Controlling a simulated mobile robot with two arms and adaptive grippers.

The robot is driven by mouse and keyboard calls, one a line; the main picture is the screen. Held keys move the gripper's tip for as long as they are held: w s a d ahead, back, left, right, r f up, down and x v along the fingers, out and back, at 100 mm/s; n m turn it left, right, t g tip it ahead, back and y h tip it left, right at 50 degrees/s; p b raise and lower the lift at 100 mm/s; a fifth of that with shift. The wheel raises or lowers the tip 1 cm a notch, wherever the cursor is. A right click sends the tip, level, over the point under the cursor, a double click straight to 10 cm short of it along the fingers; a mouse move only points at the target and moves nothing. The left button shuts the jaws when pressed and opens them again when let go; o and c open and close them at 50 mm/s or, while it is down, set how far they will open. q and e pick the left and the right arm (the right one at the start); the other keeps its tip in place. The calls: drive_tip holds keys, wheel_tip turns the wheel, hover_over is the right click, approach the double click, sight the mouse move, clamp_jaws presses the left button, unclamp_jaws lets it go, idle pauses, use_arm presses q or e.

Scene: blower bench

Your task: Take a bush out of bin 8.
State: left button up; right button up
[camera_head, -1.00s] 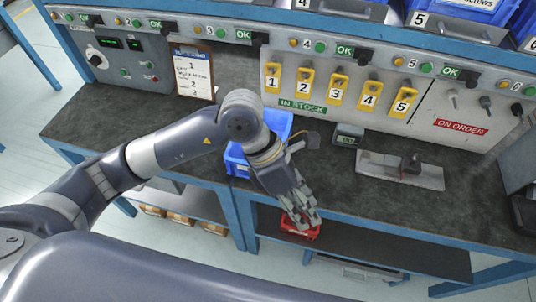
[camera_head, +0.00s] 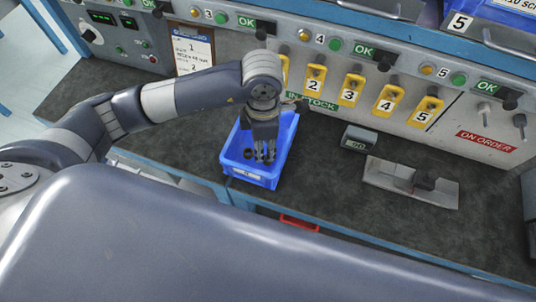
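A blue bin (camera_head: 227,155) stands on the bench near its front edge. Its front label is too small to read, so I cannot tell if it is bin 8. Small dark round pieces, likely bushes (camera_head: 248,154), lie inside at the left. My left gripper (camera_head: 265,158) points down into the bin, to the right of these pieces. Its fingers look close together, but I cannot tell if they are open or hold anything. The gripper and wrist hide part of the bin's inside and back. My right gripper is not in view.
A small display box (camera_head: 359,139) and a grey plate with a fixture (camera_head: 412,184) stand right of the bin. Yellow numbered holders (camera_head: 351,90) hang on the back panel. A red bin (camera_head: 299,222) shows below the bench edge. The bench between is clear.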

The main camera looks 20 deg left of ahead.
use_arm(q)
drive_tip(key=shift+f, duration=0.75)
drive_tip(key=f, duration=0.1)
drive_tip(key=f+p, duration=0.1)
drive_tip(key=f, duration=0.3)
drive_tip(key=shift+w+d+p, duration=0.25)
drive_tip(key=shift+d+p, duration=0.05)
drive_tip(key=shift+f, duration=0.1)
drive_tip(key=shift+c, duration=0.3)
clamp_jaws()
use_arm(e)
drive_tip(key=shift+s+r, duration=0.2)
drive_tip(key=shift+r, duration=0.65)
